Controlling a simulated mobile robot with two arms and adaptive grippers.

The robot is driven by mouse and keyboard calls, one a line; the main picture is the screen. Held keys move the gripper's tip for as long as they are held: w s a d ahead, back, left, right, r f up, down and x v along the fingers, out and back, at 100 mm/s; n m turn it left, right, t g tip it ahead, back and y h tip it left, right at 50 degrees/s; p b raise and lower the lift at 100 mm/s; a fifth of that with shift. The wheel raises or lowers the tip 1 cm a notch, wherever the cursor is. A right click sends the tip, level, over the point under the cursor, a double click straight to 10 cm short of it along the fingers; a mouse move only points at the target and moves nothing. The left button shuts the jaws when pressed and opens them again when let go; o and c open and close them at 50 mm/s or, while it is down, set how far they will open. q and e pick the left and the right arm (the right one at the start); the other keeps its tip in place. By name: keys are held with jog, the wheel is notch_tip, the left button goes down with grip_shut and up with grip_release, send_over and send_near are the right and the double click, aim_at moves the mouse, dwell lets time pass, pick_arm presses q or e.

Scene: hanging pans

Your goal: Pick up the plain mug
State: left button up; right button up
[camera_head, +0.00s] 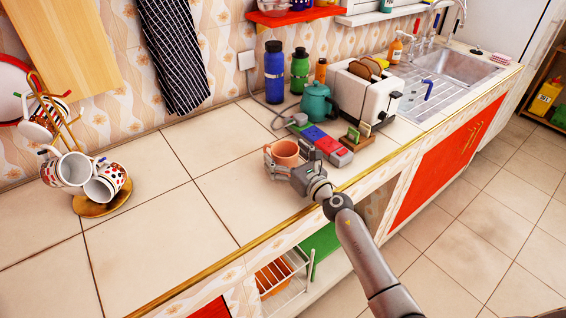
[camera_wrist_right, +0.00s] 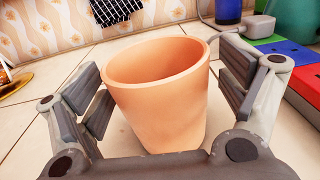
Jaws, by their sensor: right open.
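The plain mug (camera_head: 285,149) is orange-pink and undecorated, and stands upright on the tiled counter. In the right wrist view the mug (camera_wrist_right: 158,92) fills the middle, with its open rim upward; no handle shows there. My right gripper (camera_head: 287,160) is open around the mug, with one finger on each side. In the wrist view there is a gap at the right finger, and the left finger is very close to the wall; I cannot tell if it touches. My left gripper is not in view.
Right of the mug are a red, blue and green block set (camera_head: 322,142), a teal kettle (camera_head: 316,104) and a white toaster (camera_head: 365,98). Blue (camera_head: 274,72) and green (camera_head: 299,72) bottles stand behind. A mug tree (camera_head: 98,204) with patterned mugs is left. Counter between is clear.

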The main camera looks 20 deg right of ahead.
jog(key=shift+w+a, duration=0.1)
jog(key=shift+w, duration=0.3)
jog(key=c, duration=1.1)
jog(key=shift+r, duration=0.25)
